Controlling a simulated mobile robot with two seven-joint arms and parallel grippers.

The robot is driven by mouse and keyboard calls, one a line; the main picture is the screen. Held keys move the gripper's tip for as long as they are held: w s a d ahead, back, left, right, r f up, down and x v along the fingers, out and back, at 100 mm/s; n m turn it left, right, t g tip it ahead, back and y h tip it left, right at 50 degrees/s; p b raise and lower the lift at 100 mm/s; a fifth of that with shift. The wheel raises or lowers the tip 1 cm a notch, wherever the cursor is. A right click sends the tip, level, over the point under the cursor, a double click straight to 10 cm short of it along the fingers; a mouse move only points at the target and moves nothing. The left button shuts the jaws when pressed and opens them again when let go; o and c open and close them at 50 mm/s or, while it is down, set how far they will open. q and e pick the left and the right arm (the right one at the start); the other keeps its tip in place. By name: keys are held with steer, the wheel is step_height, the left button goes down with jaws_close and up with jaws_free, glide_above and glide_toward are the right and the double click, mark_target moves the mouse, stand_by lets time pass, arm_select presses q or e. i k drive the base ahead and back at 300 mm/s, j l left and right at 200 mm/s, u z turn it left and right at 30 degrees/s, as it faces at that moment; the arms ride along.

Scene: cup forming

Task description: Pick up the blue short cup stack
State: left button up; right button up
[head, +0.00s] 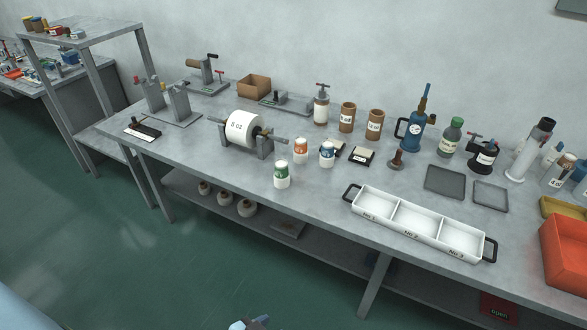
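The blue short cup stack (327,154) stands upright on the grey workbench, a white stack with a blue band. An orange-banded stack (301,150) is just left of it, and a green-banded stack (282,174) stands nearer the front edge. A small grey and blue part, probably my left gripper (250,323), shows at the bottom edge, far in front of and below the bench. Most of it is cut off, so its fingers cannot be read. My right gripper is not in view.
A white three-compartment tray (369,210) lies empty to the right front. The 8 oz roll (242,128) on its stand is to the left. Bench front between green stack and tray is clear.

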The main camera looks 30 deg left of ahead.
mark_target(327, 155)
steer(key=i+j+u, duration=0.15)
steer(key=i, duration=0.4)
steer(key=i+j+u, duration=0.15)
steer(key=i, duration=0.4)
steer(key=j, duration=0.1)
